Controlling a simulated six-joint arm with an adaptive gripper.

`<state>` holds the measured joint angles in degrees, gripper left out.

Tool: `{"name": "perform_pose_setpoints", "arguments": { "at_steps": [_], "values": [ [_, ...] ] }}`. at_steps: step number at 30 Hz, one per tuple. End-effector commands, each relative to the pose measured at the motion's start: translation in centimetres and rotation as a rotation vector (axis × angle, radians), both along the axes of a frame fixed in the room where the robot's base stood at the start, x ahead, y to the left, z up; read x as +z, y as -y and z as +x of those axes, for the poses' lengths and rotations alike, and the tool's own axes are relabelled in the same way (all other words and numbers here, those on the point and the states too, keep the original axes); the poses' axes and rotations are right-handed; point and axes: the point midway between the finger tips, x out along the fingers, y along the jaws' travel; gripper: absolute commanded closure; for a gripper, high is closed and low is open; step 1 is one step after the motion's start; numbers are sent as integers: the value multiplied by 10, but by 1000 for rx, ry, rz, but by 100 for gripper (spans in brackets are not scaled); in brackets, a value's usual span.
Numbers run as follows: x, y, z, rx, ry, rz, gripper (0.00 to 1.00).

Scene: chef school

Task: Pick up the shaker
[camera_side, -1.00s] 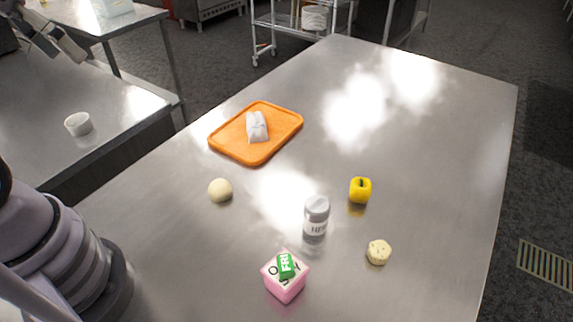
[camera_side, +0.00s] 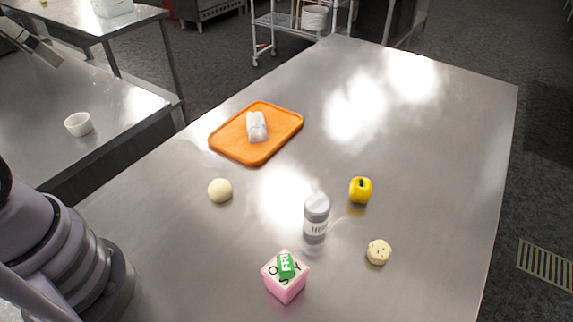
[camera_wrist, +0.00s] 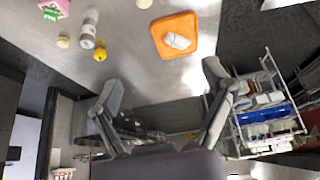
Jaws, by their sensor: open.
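The shaker (camera_side: 316,215) stands upright on the steel table in the side view, a small cylinder with a grey top and a lettered white label. It also shows in the wrist view (camera_wrist: 88,29), at the upper left. My gripper (camera_wrist: 162,73) is open in the wrist view, its two fingers spread wide with nothing between them. The shaker lies well beyond the left finger and apart from it.
Near the shaker are a pink box with a green top label (camera_side: 285,279), a yellow pepper (camera_side: 360,190) and a pale speckled piece (camera_side: 378,252). A pale ball (camera_side: 220,190) and an orange tray (camera_side: 240,155) holding a white wrapped item (camera_side: 257,127) are farther left. The table's far part is clear.

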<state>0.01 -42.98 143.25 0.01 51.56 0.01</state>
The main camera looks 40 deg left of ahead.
Motion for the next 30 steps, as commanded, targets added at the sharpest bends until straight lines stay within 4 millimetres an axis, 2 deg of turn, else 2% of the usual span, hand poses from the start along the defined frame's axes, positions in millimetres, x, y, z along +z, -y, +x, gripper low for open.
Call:
{"name": "perform_pose_setpoints", "arguments": {
  "at_steps": [2,5,13,17,23,30],
  "values": [
    [0,0,0,0,0,0,19],
    [0,0,0,0,0,0,30],
    [0,0,0,0,-1,-1,30],
    [-2,5,7,10,-51,-35,30],
    [-16,34,45,71,-312,-219,30],
    [-52,81,109,194,-687,-505,30]
  ]
}}
